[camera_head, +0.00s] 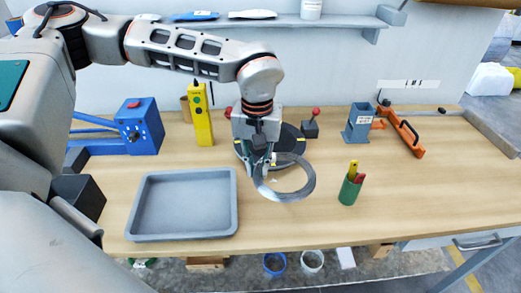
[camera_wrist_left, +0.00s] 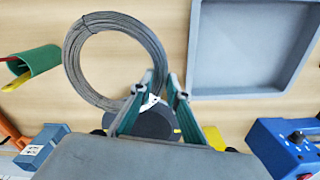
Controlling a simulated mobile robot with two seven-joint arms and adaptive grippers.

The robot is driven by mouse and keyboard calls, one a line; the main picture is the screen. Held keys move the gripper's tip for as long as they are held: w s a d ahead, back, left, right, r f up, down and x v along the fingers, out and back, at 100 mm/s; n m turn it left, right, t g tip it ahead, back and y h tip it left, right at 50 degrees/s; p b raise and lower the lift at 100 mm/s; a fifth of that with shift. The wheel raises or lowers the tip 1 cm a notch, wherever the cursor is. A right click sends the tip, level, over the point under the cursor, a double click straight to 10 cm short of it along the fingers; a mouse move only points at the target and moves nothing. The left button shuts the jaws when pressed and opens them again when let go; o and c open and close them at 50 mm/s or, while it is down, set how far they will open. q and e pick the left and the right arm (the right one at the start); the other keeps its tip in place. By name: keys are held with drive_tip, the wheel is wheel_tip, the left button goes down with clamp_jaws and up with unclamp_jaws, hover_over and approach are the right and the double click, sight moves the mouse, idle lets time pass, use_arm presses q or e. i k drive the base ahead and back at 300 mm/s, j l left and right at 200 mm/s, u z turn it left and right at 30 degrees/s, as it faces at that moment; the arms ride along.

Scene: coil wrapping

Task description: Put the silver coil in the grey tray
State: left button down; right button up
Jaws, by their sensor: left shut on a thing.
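The silver coil (camera_head: 307,188) is a ring of wound wire, held above the table just right of the grey tray. My left gripper (camera_head: 264,178) is shut on the coil's left side. In the left wrist view the coil (camera_wrist_left: 76,62) hangs from the gripper (camera_wrist_left: 155,90), its rim between the two fingers. The grey tray (camera_head: 185,236) lies empty at the front left of the table; it also shows in the left wrist view (camera_wrist_left: 235,93). My right gripper is not in view.
A dark round base (camera_head: 290,141) stands behind the gripper. A yellow remote (camera_head: 202,122) and a blue device (camera_head: 141,127) stand behind the tray. The front right of the table (camera_head: 420,200) is clear.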

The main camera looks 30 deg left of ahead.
sight(177, 207)
drive_tip(key=k+j+z, duration=0.1)
drive_tip(key=j, duration=0.3)
drive_tip(key=k+j+z, duration=0.1)
drive_tip(key=j, duration=0.3)
drive_tip(key=k+j, duration=0.15)
drive_tip(key=j, duration=0.25)
drive_tip(key=k+j+z, duration=0.15)
drive_tip(key=j, duration=0.25)
drive_tip(key=k+j+z, duration=0.1)
drive_tip(key=j, duration=0.3)
